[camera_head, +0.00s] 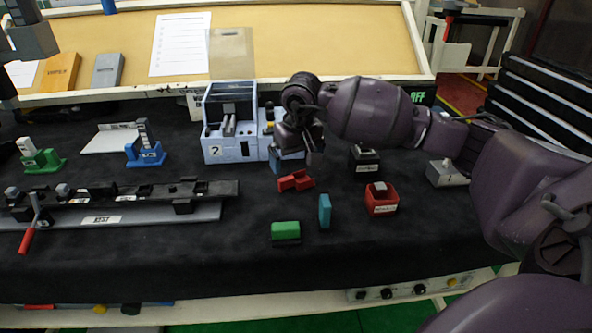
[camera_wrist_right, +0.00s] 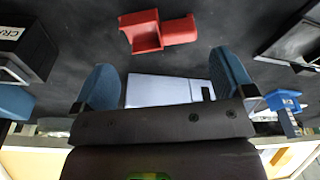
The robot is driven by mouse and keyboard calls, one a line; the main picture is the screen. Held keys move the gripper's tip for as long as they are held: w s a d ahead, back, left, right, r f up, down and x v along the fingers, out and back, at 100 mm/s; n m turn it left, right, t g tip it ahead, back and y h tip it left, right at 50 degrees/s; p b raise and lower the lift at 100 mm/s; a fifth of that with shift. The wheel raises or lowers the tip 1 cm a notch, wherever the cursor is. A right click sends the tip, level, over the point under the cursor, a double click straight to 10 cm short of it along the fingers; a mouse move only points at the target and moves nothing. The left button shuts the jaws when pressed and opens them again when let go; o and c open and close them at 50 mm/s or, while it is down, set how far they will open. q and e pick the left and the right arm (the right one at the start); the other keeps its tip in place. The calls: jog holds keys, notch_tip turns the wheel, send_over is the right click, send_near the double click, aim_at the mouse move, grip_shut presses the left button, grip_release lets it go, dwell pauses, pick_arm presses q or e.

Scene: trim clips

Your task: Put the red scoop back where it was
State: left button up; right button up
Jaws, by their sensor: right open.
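A red scoop (camera_head: 296,181) lies on the black table cover, just in front of my right gripper (camera_head: 296,158) in the head view. In the right wrist view the red scoop (camera_wrist_right: 158,32) shows an open box-like end on the left and a block-like end on the right. It lies beyond the two blue fingertips (camera_wrist_right: 166,80), which are spread wide. Nothing is between the fingers at the scoop, and they appear apart from it.
A white-blue machine marked 2 (camera_head: 228,125) stands behind the gripper. A red container (camera_head: 382,200), a black container (camera_head: 364,158), a green block (camera_head: 286,231) and a blue block (camera_head: 325,210) stand around. A long rail fixture (camera_head: 120,200) is at left. The front right cloth is clear.

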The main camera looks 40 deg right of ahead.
aim_at(297, 182)
notch_tip(297, 182, up, 6)
jog(key=s, duration=0.1)
jog(key=shift+a+r, duration=0.1)
dwell(0.6)
